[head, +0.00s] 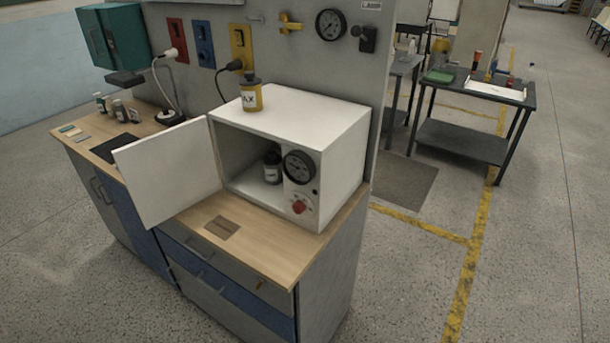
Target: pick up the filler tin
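A yellow tin (251,101) with a dark lid and a white lettered label stands upright on top of the white box-shaped oven (330,122), near its back left. A small dark container (272,169) with a pale label stands inside the oven, just left of its dial panel. I cannot read either label well enough to tell which one is the filler tin. The oven door (168,170) is swung wide open to the left. My gripper is not in view.
The oven stands on a wooden-topped cabinet (275,255) with a brown pad (221,227) in front. Small bottles (118,108) and a corded device (170,116) are at left. A dark table (470,142) stands back right. The floor at right is clear.

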